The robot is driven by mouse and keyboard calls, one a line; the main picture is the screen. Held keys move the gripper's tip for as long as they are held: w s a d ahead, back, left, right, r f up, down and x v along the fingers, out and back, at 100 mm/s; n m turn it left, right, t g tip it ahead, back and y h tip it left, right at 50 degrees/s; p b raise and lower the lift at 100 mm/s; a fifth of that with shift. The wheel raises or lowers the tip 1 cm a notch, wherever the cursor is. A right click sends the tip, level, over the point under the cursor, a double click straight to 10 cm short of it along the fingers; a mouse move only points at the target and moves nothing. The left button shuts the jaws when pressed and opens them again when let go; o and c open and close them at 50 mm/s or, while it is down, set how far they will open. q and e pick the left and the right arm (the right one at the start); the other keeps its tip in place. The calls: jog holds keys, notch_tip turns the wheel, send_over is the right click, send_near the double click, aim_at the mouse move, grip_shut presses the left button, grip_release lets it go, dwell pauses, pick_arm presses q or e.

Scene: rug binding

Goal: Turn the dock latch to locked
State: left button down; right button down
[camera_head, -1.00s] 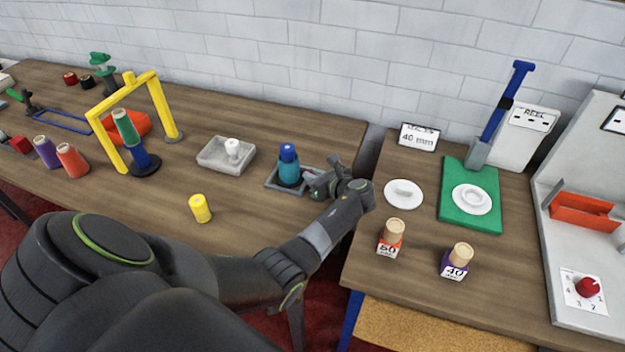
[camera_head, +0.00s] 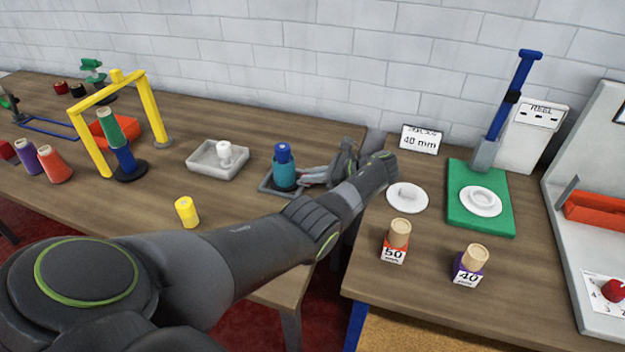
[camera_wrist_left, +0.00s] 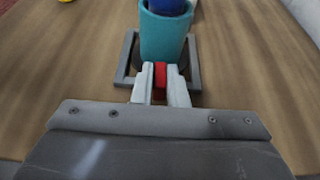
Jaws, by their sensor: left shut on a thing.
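The dock (camera_head: 264,188) is a dark grey square frame on the left table, and a teal holder with a blue top (camera_head: 284,170) stands in it. In the left wrist view the dock frame (camera_wrist_left: 127,62) surrounds the teal holder (camera_wrist_left: 163,38). My left gripper (camera_head: 308,176) reaches the dock's right side. In the left wrist view my left gripper (camera_wrist_left: 160,88) is shut on a small red piece, the latch (camera_wrist_left: 160,74), at the near edge of the frame. The fingers hide its sides, so its turn position cannot be told. My right gripper is not in view.
A grey tray (camera_head: 205,169) with a white spool and a yellow spool (camera_head: 186,212) stand left of the dock. A yellow arch (camera_head: 158,108) stands further left. The right table holds a white disc (camera_head: 407,197), a green mat (camera_head: 458,216) and two labelled blocks.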

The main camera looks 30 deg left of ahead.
pick_arm(q)
jog(key=shift+f, duration=0.15)
jog(key=c, duration=1.4)
grip_release()
jog(key=shift+c, duration=0.2)
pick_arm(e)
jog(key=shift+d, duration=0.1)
